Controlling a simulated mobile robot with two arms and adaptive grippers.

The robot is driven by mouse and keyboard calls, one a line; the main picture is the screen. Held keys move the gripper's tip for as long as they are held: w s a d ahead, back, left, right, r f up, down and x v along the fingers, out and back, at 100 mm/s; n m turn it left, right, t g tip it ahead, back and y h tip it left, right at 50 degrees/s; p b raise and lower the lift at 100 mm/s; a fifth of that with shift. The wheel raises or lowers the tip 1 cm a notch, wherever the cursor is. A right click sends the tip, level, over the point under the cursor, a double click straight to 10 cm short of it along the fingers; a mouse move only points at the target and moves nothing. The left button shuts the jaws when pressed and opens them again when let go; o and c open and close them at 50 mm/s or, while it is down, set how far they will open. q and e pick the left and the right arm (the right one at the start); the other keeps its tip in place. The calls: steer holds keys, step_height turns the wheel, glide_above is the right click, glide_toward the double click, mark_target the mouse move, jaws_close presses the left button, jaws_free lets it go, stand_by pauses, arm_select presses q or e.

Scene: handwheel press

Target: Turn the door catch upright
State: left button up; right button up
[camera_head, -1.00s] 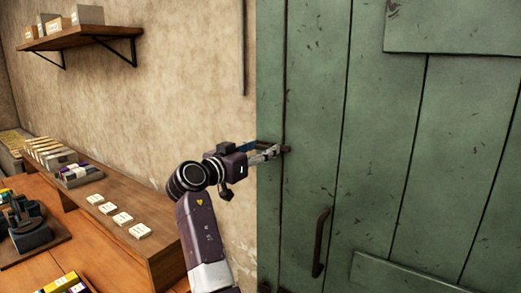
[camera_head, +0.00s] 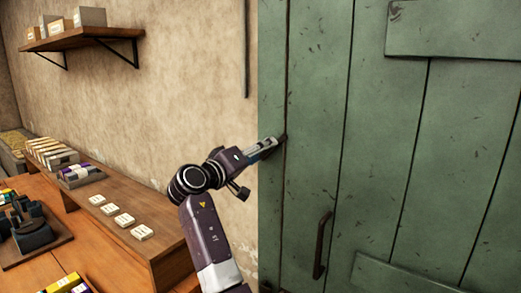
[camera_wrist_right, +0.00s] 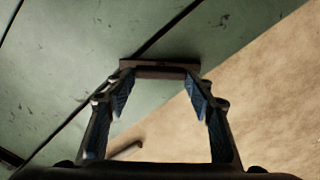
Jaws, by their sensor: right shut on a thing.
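The door catch (camera_head: 284,138) is a small dark brown bar at the seam near the left edge of the green door (camera_head: 385,130). It is mostly hidden behind my right gripper (camera_head: 276,144) in the head view. In the right wrist view the catch (camera_wrist_right: 160,70) spans between the fingertips of my right gripper (camera_wrist_right: 158,80), which is shut on it. There the bar lies at a slant to the dark seam. My left gripper is not in view.
A dark door handle (camera_head: 321,245) is below and right of the catch. A wooden bench (camera_head: 150,262) with small cards and boxes stands at the left. A wall shelf (camera_head: 75,40) holds boxes above it.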

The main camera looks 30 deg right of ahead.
steer(key=n+p, duration=0.4)
steer(key=n, duration=0.4)
steer(key=shift+d, duration=0.1)
steer(key=shift+n+p, duration=0.3)
steer(key=shift+n, duration=0.1)
steer(key=o, duration=0.9)
steer(key=shift+f, duration=0.1)
steer(key=shift+o, duration=1.3)
steer(key=shift+d+f, duration=0.1)
steer(key=shift+d, duration=0.1)
steer(key=v, duration=1.2)
